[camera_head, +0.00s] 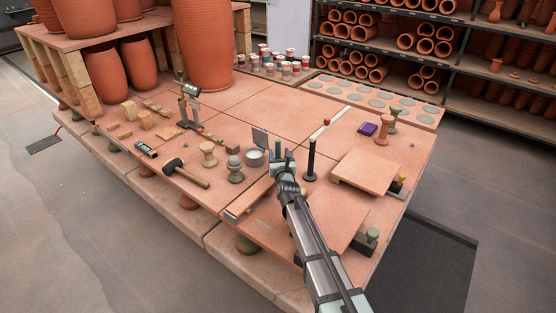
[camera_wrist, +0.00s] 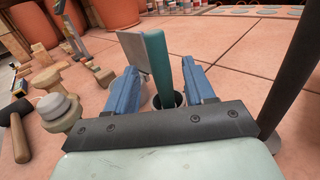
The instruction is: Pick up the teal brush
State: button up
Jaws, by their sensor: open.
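The teal brush (camera_wrist: 157,62) stands nearly upright in the wrist view, its lower end in a dark round holder (camera_wrist: 178,99). It also shows small in the head view (camera_head: 277,149), just beyond my gripper. My gripper (camera_wrist: 160,68) is open, with one blue finger on each side of the brush. Gaps show between the brush and both fingers. The lower end of the brush is hidden by the holder and my gripper's body.
A thin grey plate (camera_wrist: 133,50) stands close beside the brush on the left. A dark upright post (camera_head: 311,160) is to the right. The tabletop beyond (camera_head: 250,103) is clear.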

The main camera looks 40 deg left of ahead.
aim_at(278, 151)
jog(key=x, duration=0.3)
jog(key=shift+w+a, duration=0.25)
jog(key=shift+w, duration=0.05)
grip_shut()
dwell(0.3)
